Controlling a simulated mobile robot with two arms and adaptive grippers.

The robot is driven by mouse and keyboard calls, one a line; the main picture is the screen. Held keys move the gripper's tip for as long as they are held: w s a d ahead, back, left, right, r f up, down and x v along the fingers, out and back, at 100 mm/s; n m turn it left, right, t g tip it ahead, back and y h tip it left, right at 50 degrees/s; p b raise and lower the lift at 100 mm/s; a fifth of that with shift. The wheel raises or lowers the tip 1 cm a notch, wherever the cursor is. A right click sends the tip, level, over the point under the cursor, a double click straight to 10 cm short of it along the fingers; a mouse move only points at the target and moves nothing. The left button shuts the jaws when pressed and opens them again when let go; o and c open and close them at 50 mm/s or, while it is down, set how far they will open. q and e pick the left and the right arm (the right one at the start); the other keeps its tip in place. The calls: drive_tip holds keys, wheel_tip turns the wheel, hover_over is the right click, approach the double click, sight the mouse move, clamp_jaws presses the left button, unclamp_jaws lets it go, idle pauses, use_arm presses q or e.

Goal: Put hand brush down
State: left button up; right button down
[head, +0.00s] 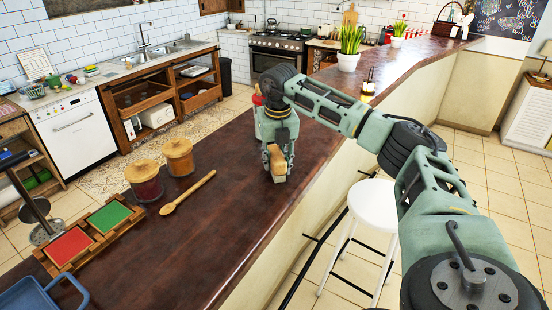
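My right arm reaches in from the right, over the dark wooden counter (225,220). Its gripper (276,176) points down at the middle of the counter. A tan, wood-coloured piece, which looks like the hand brush (278,163), shows between its fingers, and the gripper appears shut on it. Most of the brush is hidden by the gripper. Its lower end is at or just above the counter top; I cannot tell whether it touches. My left gripper is not in view.
Two lidded jars (144,181) and a wooden spoon (188,193) lie left of the gripper. A tray with red and green blocks (90,235) and a blue tray (40,295) are nearer. A potted plant (348,58) stands farther back. The near counter right of the spoon is clear.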

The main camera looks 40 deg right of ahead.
sight(275, 153)
drive_tip(key=c, duration=1.6)
unclamp_jaws()
drive_tip(key=shift+a, duration=0.1)
drive_tip(key=o, duration=0.3)
drive_tip(key=r+b, duration=0.1)
drive_tip(key=r, duration=0.1)
drive_tip(key=r+b, duration=0.1)
drive_tip(key=r, duration=0.1)
drive_tip(key=r+b, duration=0.1)
drive_tip(key=r, duration=0.1)
drive_tip(key=shift+s+a+r, duration=0.15)
drive_tip(key=shift+s+a, duration=0.05)
drive_tip(key=shift+s, duration=0.05)
drive_tip(key=r, duration=0.4)
drive_tip(key=shift+s+a+r+b, duration=0.1)
drive_tip(key=shift+s+r+b, duration=0.2)
drive_tip(key=shift+r+b, duration=0.1)
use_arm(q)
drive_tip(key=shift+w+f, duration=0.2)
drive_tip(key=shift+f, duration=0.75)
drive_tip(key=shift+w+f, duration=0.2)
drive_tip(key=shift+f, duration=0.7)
use_arm(e)
drive_tip(key=shift+s+r, duration=0.15)
drive_tip(key=shift+r, duration=0.35)
drive_tip(key=shift+f, duration=0.1)
